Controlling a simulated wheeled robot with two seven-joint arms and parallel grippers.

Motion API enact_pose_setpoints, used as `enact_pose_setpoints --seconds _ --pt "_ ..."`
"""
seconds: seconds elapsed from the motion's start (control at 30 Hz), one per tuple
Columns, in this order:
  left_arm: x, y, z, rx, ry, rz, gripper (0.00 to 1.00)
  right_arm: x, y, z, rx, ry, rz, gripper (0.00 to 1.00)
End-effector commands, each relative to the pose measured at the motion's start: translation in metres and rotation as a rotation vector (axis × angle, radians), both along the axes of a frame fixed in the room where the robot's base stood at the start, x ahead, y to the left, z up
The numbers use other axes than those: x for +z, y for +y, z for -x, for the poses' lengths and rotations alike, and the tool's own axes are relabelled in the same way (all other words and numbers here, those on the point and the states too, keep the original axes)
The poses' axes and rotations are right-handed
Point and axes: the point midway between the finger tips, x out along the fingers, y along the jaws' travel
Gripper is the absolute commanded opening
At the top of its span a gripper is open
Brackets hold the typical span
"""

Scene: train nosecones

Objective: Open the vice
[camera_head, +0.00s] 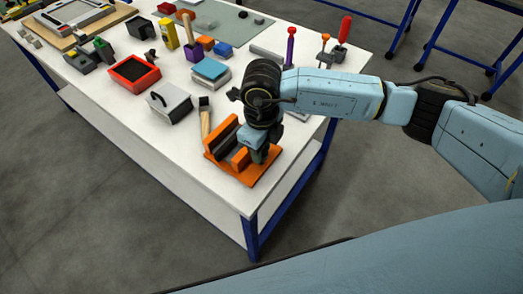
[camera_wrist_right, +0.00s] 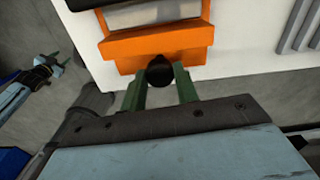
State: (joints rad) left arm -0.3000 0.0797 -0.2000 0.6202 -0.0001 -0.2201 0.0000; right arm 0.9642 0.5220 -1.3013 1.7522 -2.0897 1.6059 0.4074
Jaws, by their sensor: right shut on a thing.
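The orange vice (camera_head: 228,150) sits near the front corner of the white table in the head view, with dark jaw faces and a gap between its jaws. In the right wrist view the vice (camera_wrist_right: 155,48) shows as orange blocks with a grey part between them. My right gripper (camera_wrist_right: 160,78) is shut on the black round knob (camera_wrist_right: 160,70) at the vice's near end, one green finger on each side. In the head view my right wrist covers the knob and the fingertips. In the right wrist view my left gripper (camera_wrist_right: 48,64) appears at the left, away from the vice; its fingers are too small to judge.
A hammer (camera_head: 205,118), a grey box (camera_head: 170,103) and a red tray (camera_head: 134,72) lie left of and behind the vice. More tools and blocks stand farther back on the table (camera_head: 135,125). The table's front edge runs close to the vice.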

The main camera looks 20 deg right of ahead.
Motion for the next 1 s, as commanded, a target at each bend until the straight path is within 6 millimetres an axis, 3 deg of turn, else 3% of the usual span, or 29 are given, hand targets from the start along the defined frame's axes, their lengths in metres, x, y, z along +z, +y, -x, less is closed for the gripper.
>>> enact_pose_setpoints --seconds 0.03,0.57,1.0 --pt "-0.010 0.000 0.000 0.000 0.000 0.000 0.43 -0.003 0.000 -0.001 0.046 -0.004 0.000 0.08" --pt "-0.062 0.001 0.000 -0.003 0.000 -0.002 0.43 -0.002 0.000 -0.001 0.513 -0.005 0.001 0.08" --pt "-0.078 0.041 0.004 -0.020 0.011 -0.055 0.43 0.001 0.001 0.000 0.684 -0.004 -0.003 0.08"
